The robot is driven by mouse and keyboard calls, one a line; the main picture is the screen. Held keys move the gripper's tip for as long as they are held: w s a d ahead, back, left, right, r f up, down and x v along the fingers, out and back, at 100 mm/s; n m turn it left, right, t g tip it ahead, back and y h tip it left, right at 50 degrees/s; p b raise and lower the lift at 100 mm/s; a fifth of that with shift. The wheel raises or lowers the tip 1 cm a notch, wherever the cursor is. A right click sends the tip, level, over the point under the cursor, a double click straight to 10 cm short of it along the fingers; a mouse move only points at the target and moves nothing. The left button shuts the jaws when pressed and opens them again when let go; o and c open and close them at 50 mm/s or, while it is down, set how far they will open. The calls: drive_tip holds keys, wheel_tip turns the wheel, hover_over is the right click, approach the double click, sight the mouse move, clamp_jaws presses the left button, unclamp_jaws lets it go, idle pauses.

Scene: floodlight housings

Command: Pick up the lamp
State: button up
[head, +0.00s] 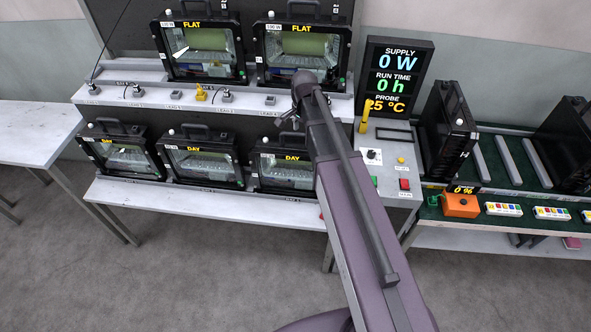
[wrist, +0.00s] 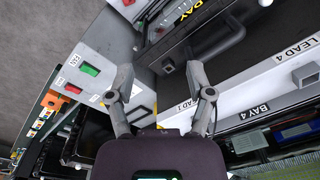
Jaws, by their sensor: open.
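Several black floodlight lamps with top handles stand on two shelves; I cannot tell which one is meant. Two on top read FLAT: the left one (head: 201,62) and the right one (head: 300,72). Three below read DAY: left (head: 122,157), middle (head: 205,165) and right (head: 285,172), the last partly hidden by my arm. My gripper (head: 287,119) is at the upper shelf's front edge, near the right DAY lamp. In the wrist view, my gripper (wrist: 160,84) is open and empty, with a black lamp handle (wrist: 222,42) beyond it to the right, apart from the fingers.
The upper shelf edge carries small lead sockets and a yellow plug (head: 201,93). A supply display (head: 397,78) reads 0 W, 0 h and 25 °C above a panel with a red switch (head: 405,184). An orange box (head: 460,205) and upright black units stand right. The floor in front is clear.

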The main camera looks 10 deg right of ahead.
sight(295, 133)
drive_tip(key=w+m, duration=1)
drive_tip(key=w, duration=0.2)
drive_tip(key=shift+w+f, duration=0.1)
drive_tip(key=shift+f, duration=0.05)
wheel_tip(295, 133, down, 8)
drive_tip(key=b, duration=0.8)
drive_tip(key=shift+f+b, duration=0.2)
drive_tip(key=shift+b, duration=0.15)
drive_tip(key=shift+f, duration=0.1)
drive_tip(key=shift+w+a+f+b, duration=0.15)
drive_tip(key=shift+f+b, duration=2.35)
drive_tip(key=shift+b, duration=0.1)
